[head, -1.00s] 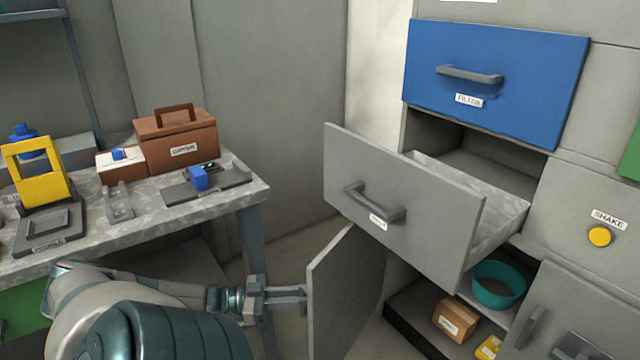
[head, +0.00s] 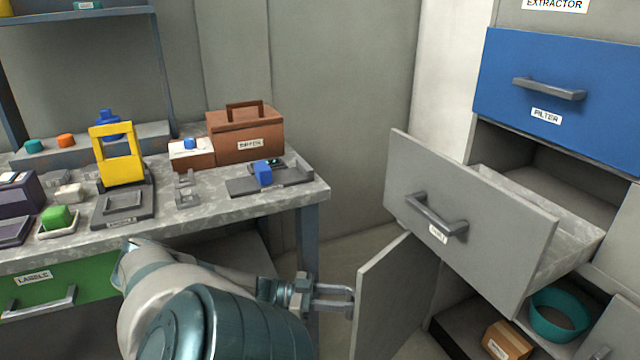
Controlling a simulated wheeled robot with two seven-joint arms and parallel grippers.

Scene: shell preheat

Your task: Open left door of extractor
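The extractor's lower left door (head: 385,305) is a grey panel that stands swung out from the cabinet. Its outer face is turned toward the left and seen at a steep angle. My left gripper (head: 343,301) is at this face, with a gap visible between its two fingers. Their tips meet the door side near its outer edge; whether a handle sits between them is too small to tell. My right gripper is out of view. The extractor label (head: 555,5) is at the top right.
A grey drawer (head: 470,225) is pulled out above the door. A blue filter drawer (head: 555,95) is above it. A teal bowl (head: 560,314) and brown box (head: 507,340) are inside the cabinet. The workbench (head: 305,193) with several items stands left, close to my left arm.

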